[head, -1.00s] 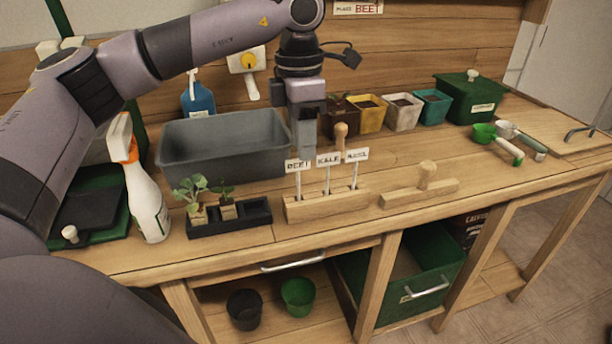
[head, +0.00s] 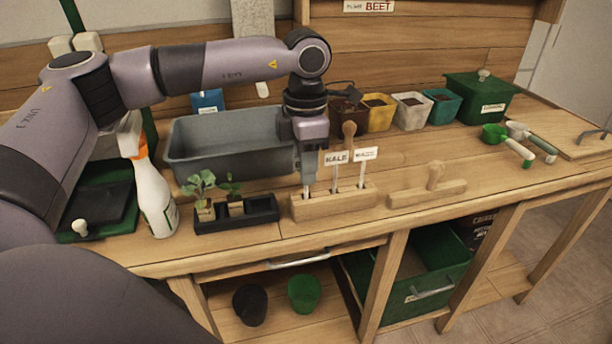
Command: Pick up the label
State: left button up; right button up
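A wooden label block (head: 335,205) stands near the front of the bench. The KALE label (head: 336,157) and a third label (head: 366,154), its print too blurred to read, stand upright in it on thin stakes. My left gripper (head: 308,178) points down at the block's left end, where the BEET label stood in the earlier view. It hides that label's face; a thin stake end (head: 306,194) shows just below the fingertips. I cannot tell whether the fingers are closed on it. A sign on the back wall (head: 368,6) reads BEET. My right gripper is not in view.
A black tray with seedlings (head: 237,214) sits left of the block, a spray bottle (head: 153,195) beyond it. A grey tub (head: 225,145) is behind. A wooden tamper (head: 428,192) lies to the right. Several pots line the back.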

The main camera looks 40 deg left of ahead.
pick_arm(q)
grip_shut()
jog(key=shift+r, duration=0.1)
